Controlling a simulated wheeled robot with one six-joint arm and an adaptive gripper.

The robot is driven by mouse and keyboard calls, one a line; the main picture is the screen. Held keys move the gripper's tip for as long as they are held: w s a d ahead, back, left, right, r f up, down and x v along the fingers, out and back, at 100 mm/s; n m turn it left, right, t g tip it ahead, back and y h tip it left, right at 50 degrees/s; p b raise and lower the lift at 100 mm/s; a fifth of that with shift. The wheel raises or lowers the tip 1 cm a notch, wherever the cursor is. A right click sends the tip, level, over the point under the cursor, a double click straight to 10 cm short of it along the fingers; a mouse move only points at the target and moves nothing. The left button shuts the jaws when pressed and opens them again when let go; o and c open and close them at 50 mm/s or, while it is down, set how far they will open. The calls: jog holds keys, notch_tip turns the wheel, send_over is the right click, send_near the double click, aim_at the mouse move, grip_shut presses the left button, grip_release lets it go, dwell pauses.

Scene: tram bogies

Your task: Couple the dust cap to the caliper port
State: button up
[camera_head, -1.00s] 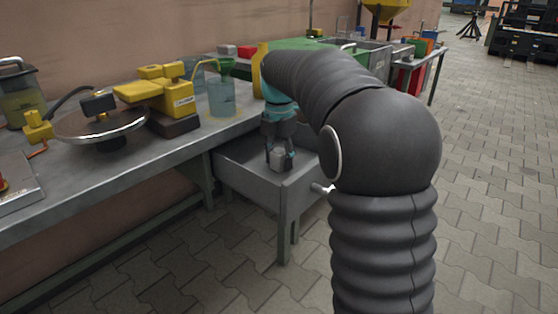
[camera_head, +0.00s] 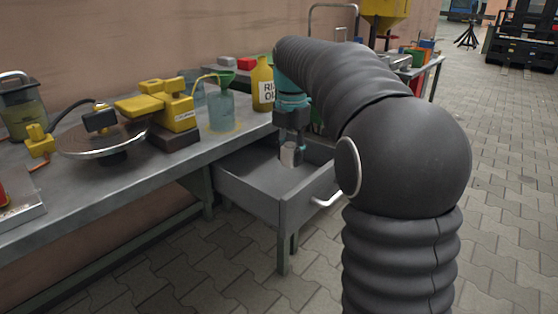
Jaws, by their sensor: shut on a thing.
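My gripper (camera_head: 290,143) points down over the open grey drawer (camera_head: 255,194) at the bench's right part. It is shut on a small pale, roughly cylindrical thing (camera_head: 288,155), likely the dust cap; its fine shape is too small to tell. I cannot tell whether it touches the drawer floor. A yellow caliper (camera_head: 160,107) stands to the left on the bench, beside a round metal brake disc (camera_head: 85,142). The caliper port is too small to make out.
A clear jug (camera_head: 221,110) and a yellow oil bottle (camera_head: 263,84) stand on the bench (camera_head: 150,180) between caliper and gripper. A hose runs near the disc at left. The drawer's handle (camera_head: 326,199) sticks out toward the paved floor.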

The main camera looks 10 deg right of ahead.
jog(key=s+d+r, duration=0.2)
jog(key=s, duration=0.1)
jog(key=s+d+r, duration=0.3)
jog(key=shift+d+p, duration=0.3)
jog(key=shift+d, duration=0.05)
dwell(0.4)
